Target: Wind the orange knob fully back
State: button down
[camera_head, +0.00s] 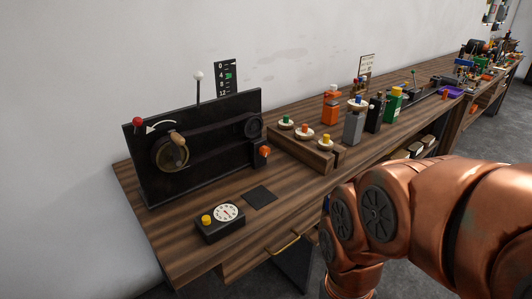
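An orange knob (265,151) sticks out low at the right end of the upright black dynamo panel (215,158), on the wooden bench. Its turn position is too small to tell. The panel carries a brass wheel with a wooden handle (176,139) at left and a dark pulley (253,124) at right, with a dark belt between them. A dark scale with numbers and a green mark (228,76) stands behind the panel. My copper arm fills the lower right, apart from the knob. My gripper is outside the view.
A black box with a white dial and yellow button (220,222) and a dark square pad (260,196) lie in front of the panel. A wooden block (301,153) with several coloured-topped pieces stands just right of the knob. Several coloured bottle-like items (353,124) stand further right.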

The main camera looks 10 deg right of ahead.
aim_at(264, 151)
jog(key=k, duration=0.5)
jog(key=u, duration=0.9)
jog(key=i, duration=1.35)
jog(key=z, duration=0.65)
